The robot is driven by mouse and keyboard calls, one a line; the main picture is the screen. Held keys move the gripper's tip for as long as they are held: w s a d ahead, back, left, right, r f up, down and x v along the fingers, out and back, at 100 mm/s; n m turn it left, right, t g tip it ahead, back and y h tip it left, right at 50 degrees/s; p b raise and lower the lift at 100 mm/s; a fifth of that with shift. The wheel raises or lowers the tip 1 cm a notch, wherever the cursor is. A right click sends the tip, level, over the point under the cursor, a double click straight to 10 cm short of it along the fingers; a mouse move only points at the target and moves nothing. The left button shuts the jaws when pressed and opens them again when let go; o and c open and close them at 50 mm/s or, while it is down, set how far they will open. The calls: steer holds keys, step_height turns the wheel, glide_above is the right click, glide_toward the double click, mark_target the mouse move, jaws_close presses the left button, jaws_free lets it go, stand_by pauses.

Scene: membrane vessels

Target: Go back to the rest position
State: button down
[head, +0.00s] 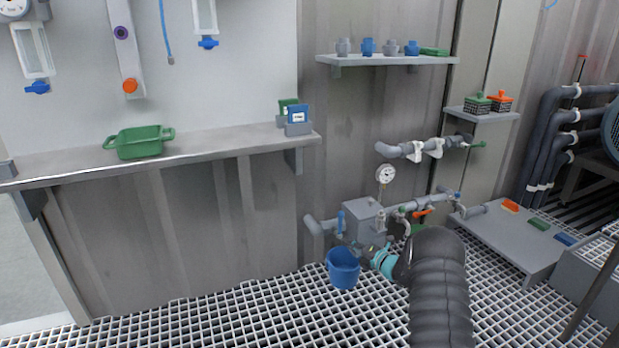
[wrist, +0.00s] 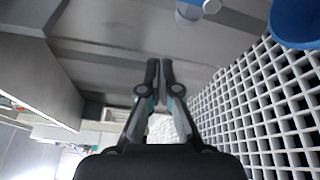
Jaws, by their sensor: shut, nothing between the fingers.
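My gripper (wrist: 160,68) is shut and empty in the wrist view, its two dark fingertips together. In the head view my arm reaches forward from the lower right, and its end, with a teal ring, is near the grey valve box (head: 364,218) and the blue bucket (head: 343,268). The fingertips are hard to make out there. The blue bucket stands on the floor grating, and part of it shows at the top right of the wrist view (wrist: 298,22).
A shelf at left holds a green tray (head: 139,142) and a card holder (head: 298,120). Pipes, a gauge (head: 386,174) and an orange-handled valve (head: 423,213) are close to my arm. A grey platform (head: 510,243) stands at right. The grating (head: 240,315) at front left is clear.

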steer(key=s+a+f+n+g, duration=0.5)
steer(key=s+f+n+g, duration=0.15)
steer(key=s+n, duration=0.35)
steer(key=s+a+r+n+g, duration=0.3)
steer(key=s+r+n+g, duration=0.25)
steer(key=s+n, duration=0.6)
steer(key=s+d+r+n+t+h+p, duration=0.1)
steer(key=s+r+n+h, duration=0.4)
steer(key=s+r+n, duration=0.6)
steer(key=s+d+r+n+t+h+p, duration=0.1)
steer(key=s+r+n+h+p, duration=0.4)
steer(key=s+r, duration=1.8)
steer(key=r+n+t+p, duration=0.1)
steer(key=n, duration=0.4)
steer(key=shift+n+t+h, duration=0.35)
steer(key=shift+t+h, duration=0.05)
